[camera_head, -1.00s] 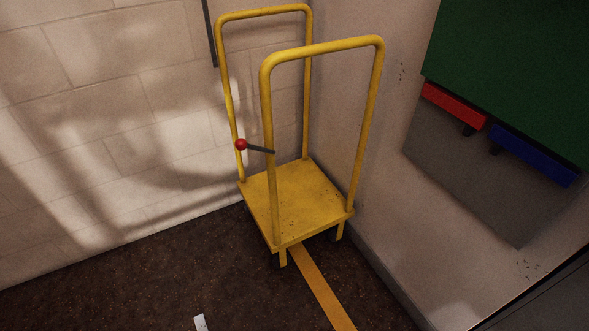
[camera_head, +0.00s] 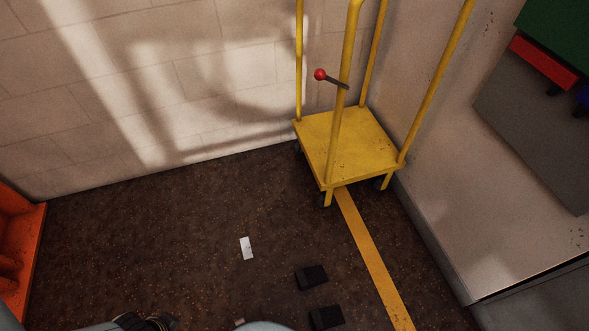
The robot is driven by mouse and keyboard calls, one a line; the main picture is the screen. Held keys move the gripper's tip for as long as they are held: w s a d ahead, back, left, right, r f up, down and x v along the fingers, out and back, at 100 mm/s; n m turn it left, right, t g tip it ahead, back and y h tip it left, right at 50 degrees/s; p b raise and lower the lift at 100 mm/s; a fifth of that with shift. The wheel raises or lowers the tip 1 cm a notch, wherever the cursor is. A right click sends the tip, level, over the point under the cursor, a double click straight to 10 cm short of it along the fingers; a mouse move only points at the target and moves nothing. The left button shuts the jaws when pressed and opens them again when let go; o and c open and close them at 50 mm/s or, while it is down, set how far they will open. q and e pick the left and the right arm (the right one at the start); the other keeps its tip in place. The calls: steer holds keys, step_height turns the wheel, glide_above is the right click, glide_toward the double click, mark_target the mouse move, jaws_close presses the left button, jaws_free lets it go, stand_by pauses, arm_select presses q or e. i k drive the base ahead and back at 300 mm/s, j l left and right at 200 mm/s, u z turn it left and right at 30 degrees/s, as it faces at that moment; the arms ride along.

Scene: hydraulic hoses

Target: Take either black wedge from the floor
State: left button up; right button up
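Two black wedges lie on the dark speckled floor at the lower middle, left of the yellow floor stripe. The farther wedge (camera_head: 311,277) and the nearer wedge (camera_head: 326,317) are close together but apart. A part of my own body shows at the bottom edge, left of the nearer wedge. Part of my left arm shows at the bottom left edge, but its fingertips cannot be made out. My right gripper is not in view.
A yellow cart (camera_head: 350,145) with a red-knobbed lever (camera_head: 320,75) stands in the corner beyond the wedges. A yellow stripe (camera_head: 370,255) runs along the floor. A small white card (camera_head: 247,248) lies left of the wedges. An orange object (camera_head: 18,245) stands at the far left.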

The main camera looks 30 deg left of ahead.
mark_target(307, 279)
steer(key=k+j+u, duration=0.1)
steer(key=k+j, duration=0.5)
steer(key=i+j+z, duration=0.1)
steer(key=i+j, duration=0.15)
steer(key=i+j+z, duration=0.15)
steer(key=j, duration=0.3)
steer(key=i+j+z, duration=0.1)
steer(key=i+j, duration=0.15)
steer(key=j, duration=0.1)
